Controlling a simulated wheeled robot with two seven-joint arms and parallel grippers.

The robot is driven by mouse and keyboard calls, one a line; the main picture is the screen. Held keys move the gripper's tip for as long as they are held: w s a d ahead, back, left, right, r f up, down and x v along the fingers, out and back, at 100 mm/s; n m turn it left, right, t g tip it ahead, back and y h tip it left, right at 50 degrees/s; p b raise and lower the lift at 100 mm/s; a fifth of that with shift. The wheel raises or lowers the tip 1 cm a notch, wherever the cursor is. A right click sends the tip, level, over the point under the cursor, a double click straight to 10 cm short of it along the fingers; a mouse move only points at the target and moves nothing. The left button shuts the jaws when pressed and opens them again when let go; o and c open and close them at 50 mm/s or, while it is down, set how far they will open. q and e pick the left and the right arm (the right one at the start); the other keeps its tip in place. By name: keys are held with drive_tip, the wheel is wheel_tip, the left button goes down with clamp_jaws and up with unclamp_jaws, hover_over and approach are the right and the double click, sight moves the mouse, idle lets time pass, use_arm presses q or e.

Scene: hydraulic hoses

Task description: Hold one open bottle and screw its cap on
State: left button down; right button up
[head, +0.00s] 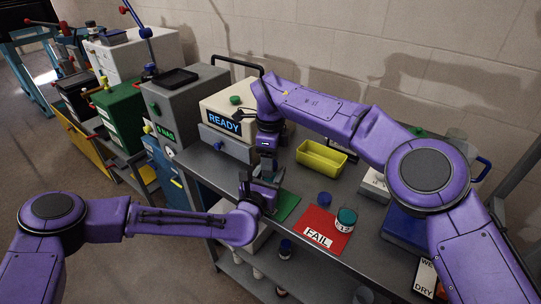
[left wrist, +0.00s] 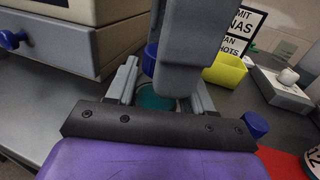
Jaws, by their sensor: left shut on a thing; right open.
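My left gripper (left wrist: 160,95) is shut on a bottle (left wrist: 155,99), whose teal part shows between its fingers in the left wrist view. In the head view the left gripper (head: 258,188) is over the workbench by the green mat. My right gripper (head: 268,168) is open, pointing down just above the left one. Its grey finger covers much of the held bottle in the left wrist view. A blue cap-like piece (left wrist: 150,58) shows beside that finger; I cannot tell whether it touches the bottle. A loose blue cap (head: 325,198) lies on the bench, also seen in the left wrist view (left wrist: 256,125).
A teal-topped bottle (head: 346,218) stands on the red FAIL mat (head: 316,236). The green mat (head: 288,204) lies left of it. A yellow bin (head: 320,158) and the READY machine (head: 224,121) stand behind. Blue-capped bottles (head: 285,247) are on the lower shelf.

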drive_tip(key=c, duration=1.1)
drive_tip(key=m, duration=0.4)
drive_tip(key=shift+m, duration=0.3)
drive_tip(key=m, duration=1.1)
drive_tip(key=shift+m, duration=0.3)
drive_tip(key=o, duration=1.2)
